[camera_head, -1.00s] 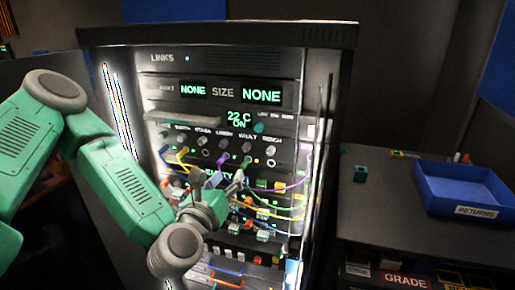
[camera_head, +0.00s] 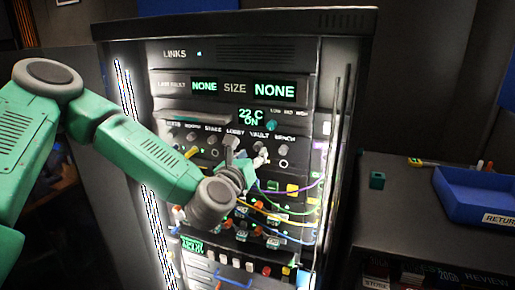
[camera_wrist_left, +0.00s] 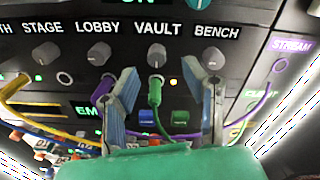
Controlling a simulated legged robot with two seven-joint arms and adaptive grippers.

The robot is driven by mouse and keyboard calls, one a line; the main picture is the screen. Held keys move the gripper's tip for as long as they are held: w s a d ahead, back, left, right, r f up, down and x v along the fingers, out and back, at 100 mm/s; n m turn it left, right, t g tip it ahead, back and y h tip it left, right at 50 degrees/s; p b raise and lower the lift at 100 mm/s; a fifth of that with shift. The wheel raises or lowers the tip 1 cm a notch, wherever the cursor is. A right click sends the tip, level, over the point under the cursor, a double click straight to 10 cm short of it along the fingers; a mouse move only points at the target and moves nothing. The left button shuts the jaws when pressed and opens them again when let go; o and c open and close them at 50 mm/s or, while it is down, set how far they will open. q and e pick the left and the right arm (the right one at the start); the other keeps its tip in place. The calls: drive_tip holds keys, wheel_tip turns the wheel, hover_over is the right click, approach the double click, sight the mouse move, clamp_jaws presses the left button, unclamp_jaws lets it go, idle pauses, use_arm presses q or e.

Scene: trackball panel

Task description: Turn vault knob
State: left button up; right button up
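The vault knob (camera_wrist_left: 156,54) is a small grey knob under the VAULT label on the black panel. In the head view the vault knob (camera_head: 257,147) is in the row of knobs, just above my left gripper. My left gripper (camera_wrist_left: 171,66) is open and empty, with its two blue-grey fingers to either side of and just below the vault knob. The fingers appear apart from the knob. A green cable plug (camera_wrist_left: 155,90) sits in the socket below the knob, between the fingers. My left gripper (camera_head: 247,165) also shows in the head view, partly hidden by its wrist. My right gripper is not in view.
The lobby knob (camera_wrist_left: 98,56) and bench knob (camera_wrist_left: 211,56) flank the vault knob closely. Purple (camera_wrist_left: 252,112) and yellow (camera_wrist_left: 45,125) cables hang near the fingers. A blue returns tray (camera_head: 480,205) stands on the counter at right.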

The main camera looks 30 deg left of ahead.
sight(256, 149)
use_arm(q)
drive_tip(key=x, duration=0.2)
drive_tip(key=shift+w+a, duration=0.25)
drive_tip(key=shift+w+a+f+p, duration=0.15)
drive_tip(key=shift+w+a+p, duration=0.2)
drive_tip(key=shift+w, duration=0.2)
drive_tip(key=shift+d, duration=0.1)
drive_tip(key=shift+d, duration=0.1)
clamp_jaws()
